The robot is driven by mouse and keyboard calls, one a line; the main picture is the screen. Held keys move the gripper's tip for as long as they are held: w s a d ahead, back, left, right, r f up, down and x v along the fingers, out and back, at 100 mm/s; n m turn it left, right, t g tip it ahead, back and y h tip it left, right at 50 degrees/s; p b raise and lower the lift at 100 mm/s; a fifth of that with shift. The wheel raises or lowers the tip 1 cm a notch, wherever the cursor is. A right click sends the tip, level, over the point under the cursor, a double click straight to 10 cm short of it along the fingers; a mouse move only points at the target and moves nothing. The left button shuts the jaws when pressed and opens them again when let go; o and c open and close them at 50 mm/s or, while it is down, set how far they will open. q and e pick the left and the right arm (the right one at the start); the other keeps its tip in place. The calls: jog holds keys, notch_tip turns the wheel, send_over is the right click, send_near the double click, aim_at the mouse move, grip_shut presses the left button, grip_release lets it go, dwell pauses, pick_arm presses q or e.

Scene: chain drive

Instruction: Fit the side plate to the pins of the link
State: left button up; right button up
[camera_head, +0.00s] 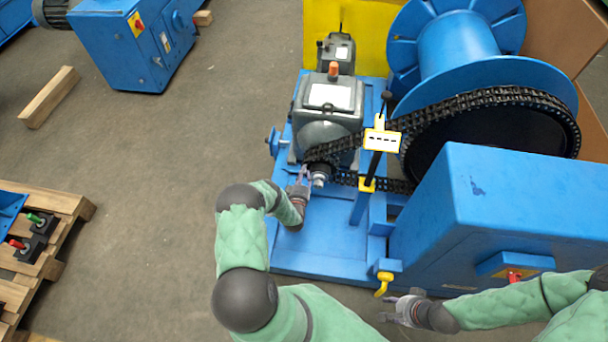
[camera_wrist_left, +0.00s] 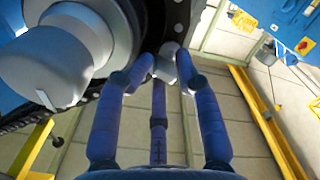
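My left gripper (camera_head: 303,179) is at the small sprocket's shaft end, just below the grey gearbox, close to the chain (camera_head: 345,178). In the left wrist view the fingertips of my left gripper (camera_wrist_left: 166,62) are close around a small light-grey piece (camera_wrist_left: 165,68), which looks like the side plate. It is beside the dark toothed rim (camera_wrist_left: 178,16); whether it touches the link's pins I cannot tell. The pins are too small to make out. My right gripper (camera_head: 394,309) is low, in front of the blue base, with its fingers apart and nothing seen between them.
The grey gearbox (camera_head: 328,100) and the large blue drum (camera_head: 460,50) stand behind the chain. A black post with a white-and-yellow tag (camera_head: 382,139) and a blue housing (camera_head: 500,210) flank the right. A pallet (camera_head: 62,203) lies far left; floor between is clear.

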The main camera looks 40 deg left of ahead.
pick_arm(q)
jog(key=shift+w+d, duration=0.1)
jog(key=shift+d, duration=0.05)
jog(key=v, duration=1.2)
dwell(0.5)
jog(key=w+d+r+m+g+h+p, duration=0.1)
jog(key=d+r+m+g+h+p, duration=0.25)
jog(key=d, duration=0.55)
jog(key=w+d+r+m+g+h+p, duration=0.1)
jog(key=w+d+m+g+h, duration=0.2)
jog(key=d+h, duration=0.45)
jog(key=s+d+r+m+g+p, duration=0.1)
jog(key=s+d+r+g, duration=0.2)
jog(key=s, duration=0.4)
jog(key=s+d+r+m+g+h+p, duration=0.1)
jog(key=s+d+r+m+g, duration=0.1)
jog(key=s+d+r, duration=0.4)
jog(key=s+d+r+m+g+p, duration=0.1)
jog(key=s+d+r+g, duration=0.3)
jog(key=s, duration=0.3)
jog(key=shift+s+d+r+m, duration=0.25)
jog(key=shift+s+r+m, duration=0.1)
jog(key=shift+r, duration=0.15)
